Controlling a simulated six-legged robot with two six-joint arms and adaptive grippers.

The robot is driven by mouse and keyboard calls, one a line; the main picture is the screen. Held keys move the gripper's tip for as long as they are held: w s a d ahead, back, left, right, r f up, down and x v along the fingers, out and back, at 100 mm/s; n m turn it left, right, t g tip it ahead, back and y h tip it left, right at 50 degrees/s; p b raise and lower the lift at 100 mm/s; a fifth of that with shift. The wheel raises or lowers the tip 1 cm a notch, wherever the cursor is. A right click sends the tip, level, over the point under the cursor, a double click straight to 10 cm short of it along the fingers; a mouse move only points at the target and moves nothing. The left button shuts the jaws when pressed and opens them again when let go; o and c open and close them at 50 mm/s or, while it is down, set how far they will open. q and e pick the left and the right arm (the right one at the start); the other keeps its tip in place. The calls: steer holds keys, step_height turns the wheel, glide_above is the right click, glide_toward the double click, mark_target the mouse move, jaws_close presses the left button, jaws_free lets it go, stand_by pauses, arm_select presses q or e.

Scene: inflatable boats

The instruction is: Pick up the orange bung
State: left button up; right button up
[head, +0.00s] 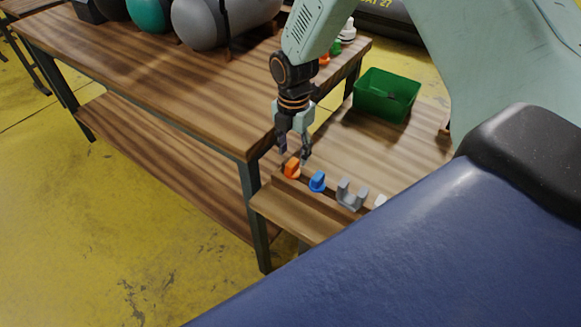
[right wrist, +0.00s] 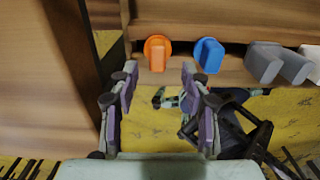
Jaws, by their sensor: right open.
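The orange bung (head: 292,168) sits at the left end of a row on the low wooden bench, near its front edge. In the right wrist view the orange bung (right wrist: 157,52) shows a round flange with an upright grip, ahead of the fingertips and roughly centred between them. My right gripper (head: 295,152) points down just above and behind the bung in the head view. In the right wrist view its fingers (right wrist: 159,80) are apart with nothing between them. I cannot tell the exact gap to the bung. My left gripper is not in view.
A blue bung (head: 317,181) is close to the right of the orange one, then a grey forked part (head: 351,194) and a white piece (head: 380,200). A green bin (head: 386,95) stands farther back. A taller wooden table (head: 170,75) is close on the left.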

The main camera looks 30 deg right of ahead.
mark_target(292, 162)
step_height(292, 162, down, 5)
steer(key=shift+w+f+b, duration=0.15)
steer(key=shift+b, duration=0.65)
steer(key=shift+c, duration=0.2)
steer(key=shift+c, duration=0.8)
jaws_close()
